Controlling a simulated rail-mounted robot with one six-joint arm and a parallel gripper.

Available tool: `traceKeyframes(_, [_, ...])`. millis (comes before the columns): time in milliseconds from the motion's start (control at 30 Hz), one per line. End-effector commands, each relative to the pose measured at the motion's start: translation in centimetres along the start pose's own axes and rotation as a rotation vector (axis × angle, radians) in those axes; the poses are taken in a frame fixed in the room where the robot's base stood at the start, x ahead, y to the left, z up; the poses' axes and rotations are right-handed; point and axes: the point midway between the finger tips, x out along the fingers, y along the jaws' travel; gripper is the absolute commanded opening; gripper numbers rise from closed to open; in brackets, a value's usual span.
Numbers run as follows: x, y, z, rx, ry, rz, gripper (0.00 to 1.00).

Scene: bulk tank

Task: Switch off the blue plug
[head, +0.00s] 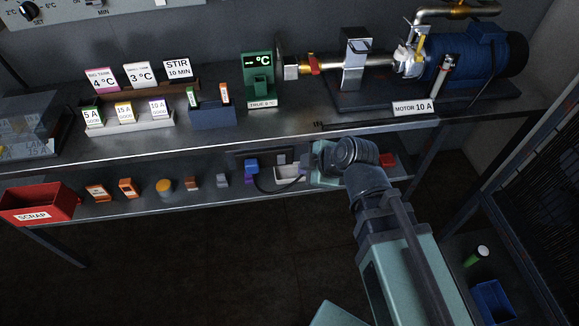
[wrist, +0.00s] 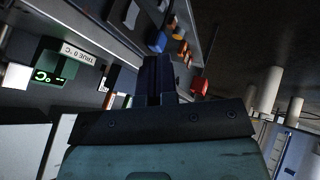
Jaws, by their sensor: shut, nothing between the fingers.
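The blue plug (head: 251,166) is at the back of the lower shelf in the head view, at the left end of a dark wall panel (head: 264,155). A dark cable runs from it to the right. A pale switch-like piece (head: 282,159) is on the panel to its right; I cannot tell its position. My gripper is to the right of the plug and apart from it; my wrist mostly hides its fingers in the head view. In the wrist view my gripper (wrist: 158,62) shows its fingers together and empty. A small blue thing beside them there cannot be identified surely.
A white tray (head: 287,175) sits below the panel, close to my wrist. Orange, amber, brown and grey pieces line the lower shelf to the left, up to the red scrap bin (head: 38,203). The upper bench (head: 215,135) overhangs the shelf, with a blue motor (head: 480,52) on it.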

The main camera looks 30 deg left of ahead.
Motion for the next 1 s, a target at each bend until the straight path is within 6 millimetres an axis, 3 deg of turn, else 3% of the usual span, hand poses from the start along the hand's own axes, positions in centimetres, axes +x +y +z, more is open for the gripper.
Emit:
traceKeyframes(267, [0.0, 0.0, 0.1, -0.004, -0.002, -0.002, 0.00])
traceKeyframes(433, [1.2, -0.1, 0.2, -0.004, -0.002, -0.003, 0.00])
traceKeyframes(567, [3.3, -0.3, 0.4, -0.004, -0.001, -0.004, 0.00])
traceKeyframes(900, [10.9, -0.4, 0.5, -0.004, -0.002, -0.003, 0.00])
traceKeyframes(1000, [10.9, 2.0, -0.1, -0.002, -0.003, -0.003, 0.00])
